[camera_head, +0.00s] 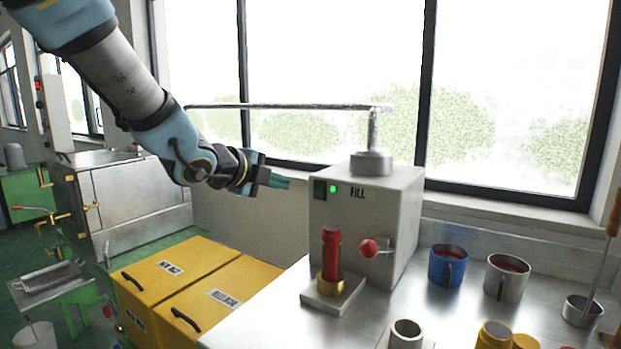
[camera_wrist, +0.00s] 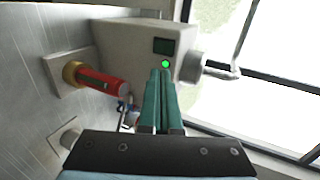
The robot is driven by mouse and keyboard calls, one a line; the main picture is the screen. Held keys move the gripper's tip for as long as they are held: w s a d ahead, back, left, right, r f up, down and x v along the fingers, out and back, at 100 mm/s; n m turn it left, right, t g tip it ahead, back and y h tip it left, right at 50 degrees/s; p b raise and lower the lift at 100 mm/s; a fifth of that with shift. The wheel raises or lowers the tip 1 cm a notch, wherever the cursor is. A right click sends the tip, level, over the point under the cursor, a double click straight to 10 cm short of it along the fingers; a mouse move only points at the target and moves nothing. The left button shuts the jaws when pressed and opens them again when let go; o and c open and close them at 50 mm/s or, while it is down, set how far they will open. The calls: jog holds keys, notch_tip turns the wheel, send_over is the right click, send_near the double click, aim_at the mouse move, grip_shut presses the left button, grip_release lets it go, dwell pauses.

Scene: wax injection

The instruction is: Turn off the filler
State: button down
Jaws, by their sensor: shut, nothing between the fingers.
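The filler (camera_head: 382,216) is a pale box on the metal counter, with "FILL" on its front, a dark panel and a lit green light (camera_head: 333,188). The green light (camera_wrist: 166,64) also shows in the wrist view. A red cylinder (camera_head: 331,252) in a brass base stands on the plate before the filler. A red-knobbed lever (camera_head: 369,248) sits on its front. My gripper (camera_head: 288,183) is shut and empty, left of the filler's front, pointing at it. In the wrist view its green fingers (camera_wrist: 161,75) end just below the light; I cannot tell if they touch.
A blue mug (camera_head: 448,266), a metal mug (camera_head: 507,277) and a small pan (camera_head: 582,311) stand on the counter at right. A long metal handle (camera_head: 285,106) extends left above the filler. Yellow boxes (camera_head: 174,272) are at lower left.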

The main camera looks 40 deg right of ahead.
aim_at(318, 195)
jog(key=shift+a, duration=0.1)
dwell(0.4)
jog(key=p+x, duration=0.4)
jog(key=x, duration=1)
jog(key=shift+f, duration=0.15)
jog(key=shift+f, duration=0.15)
